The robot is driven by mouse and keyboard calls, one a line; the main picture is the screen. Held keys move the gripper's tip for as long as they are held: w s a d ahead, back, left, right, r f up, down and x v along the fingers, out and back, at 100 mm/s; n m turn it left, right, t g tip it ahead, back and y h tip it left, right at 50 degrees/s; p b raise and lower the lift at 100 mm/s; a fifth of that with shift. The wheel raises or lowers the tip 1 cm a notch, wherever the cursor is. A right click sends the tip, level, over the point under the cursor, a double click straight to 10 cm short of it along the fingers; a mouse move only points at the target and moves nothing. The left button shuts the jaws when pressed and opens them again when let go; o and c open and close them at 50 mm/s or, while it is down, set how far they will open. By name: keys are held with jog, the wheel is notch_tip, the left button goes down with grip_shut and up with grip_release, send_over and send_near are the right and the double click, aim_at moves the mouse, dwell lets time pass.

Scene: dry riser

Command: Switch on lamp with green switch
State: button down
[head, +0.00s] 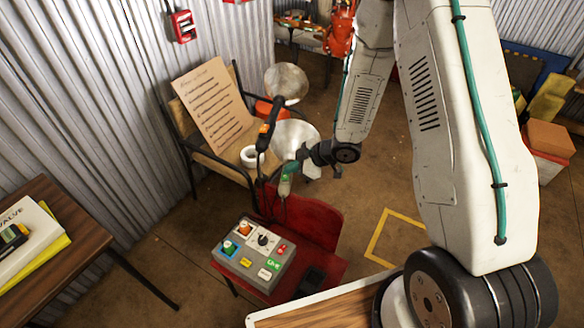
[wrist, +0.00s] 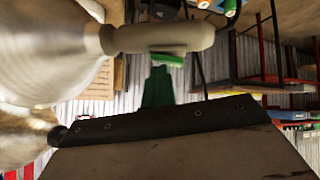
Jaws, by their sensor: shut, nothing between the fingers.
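The lamp with the green switch has a metallic shade (head: 297,135). A pale handle (head: 284,188) with a bit of green hangs just below my gripper. In the wrist view the pale handle (wrist: 165,38) joins a large shade (wrist: 45,55) at the left, and the green switch (wrist: 168,60) shows on its underside. My gripper (head: 291,168) is shut and empty, with its green fingertips (wrist: 158,80) close to the switch. I cannot tell whether they touch it. I see no clear glow from the shade.
A second metallic shade (head: 287,82) is behind, near a dark upright with an orange part (head: 264,130). A grey button box (head: 254,256) rests on a red chair (head: 312,222) below. A chair holds a paper sheet (head: 213,105). A wooden table (head: 75,240) is at left.

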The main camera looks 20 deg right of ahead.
jog(key=shift+s+a+f, duration=0.1)
jog(key=shift+s+a, duration=0.05)
jog(key=shift+s, duration=0.3)
jog(key=shift+s+a+f, duration=0.1)
jog(key=shift+s+a, duration=0.05)
jog(key=shift+s, duration=0.3)
jog(key=shift+r, duration=0.2)
jog(key=a+r+v, duration=0.2)
jog(key=v, duration=1)
jog(key=shift+d+r, duration=0.25)
jog(key=shift+w, duration=0.15)
jog(key=shift+w+r, duration=0.2)
jog(key=shift+w, duration=0.4)
jog(key=shift+f, duration=0.1)
